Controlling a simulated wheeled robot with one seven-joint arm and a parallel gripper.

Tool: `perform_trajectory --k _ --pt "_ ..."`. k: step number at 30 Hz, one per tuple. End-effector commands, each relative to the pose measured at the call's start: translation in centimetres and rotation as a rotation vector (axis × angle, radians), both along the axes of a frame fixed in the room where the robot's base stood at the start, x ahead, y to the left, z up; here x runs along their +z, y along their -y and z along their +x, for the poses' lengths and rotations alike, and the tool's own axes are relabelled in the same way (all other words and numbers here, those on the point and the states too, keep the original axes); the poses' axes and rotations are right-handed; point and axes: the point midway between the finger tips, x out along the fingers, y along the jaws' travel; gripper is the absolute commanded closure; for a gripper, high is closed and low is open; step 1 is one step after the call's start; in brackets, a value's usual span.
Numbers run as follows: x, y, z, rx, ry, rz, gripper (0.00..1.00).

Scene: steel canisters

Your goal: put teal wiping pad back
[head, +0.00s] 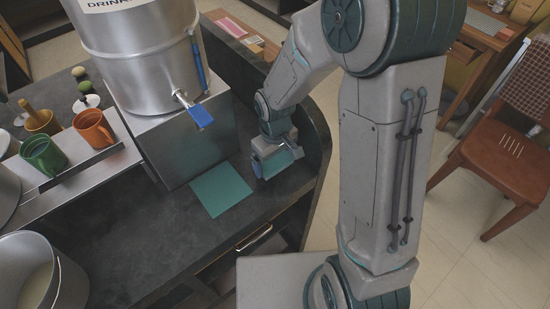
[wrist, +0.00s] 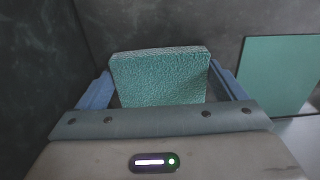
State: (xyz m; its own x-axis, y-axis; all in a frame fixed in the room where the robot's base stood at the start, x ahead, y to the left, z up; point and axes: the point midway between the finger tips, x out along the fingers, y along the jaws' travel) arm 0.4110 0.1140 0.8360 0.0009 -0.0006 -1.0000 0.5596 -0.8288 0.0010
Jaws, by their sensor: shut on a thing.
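My gripper (head: 274,162) is low over the dark counter, just right of a flat teal square (head: 221,189). In the wrist view it is shut on the teal wiping pad (wrist: 160,78), a textured block between the two blue fingers. In the head view the pad is mostly hidden by the gripper and hard to tell apart from it. The flat teal square also shows at the right of the wrist view (wrist: 278,72), apart from the pad. I cannot tell whether the pad touches the counter.
A steel drink canister (head: 135,55) with a blue-handled tap (head: 200,117) stands on a metal box (head: 185,140) left of my gripper. The counter's raised dark edge (head: 316,140) is close on the right. Green (head: 43,155) and orange (head: 94,128) mugs stand left.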

Motion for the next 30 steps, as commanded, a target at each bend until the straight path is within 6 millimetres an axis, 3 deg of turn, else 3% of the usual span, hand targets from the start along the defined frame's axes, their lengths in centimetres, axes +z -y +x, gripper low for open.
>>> perform_trajectory --k 8,9,20,30 --pt "-0.5 0.0 0.0 0.000 0.000 0.000 0.35" --pt "-0.3 0.0 0.0 0.000 0.000 0.000 0.00" --pt "0.5 0.0 0.0 0.000 0.001 0.000 0.00" --pt "7.0 0.0 0.1 -0.001 0.007 0.001 0.00"
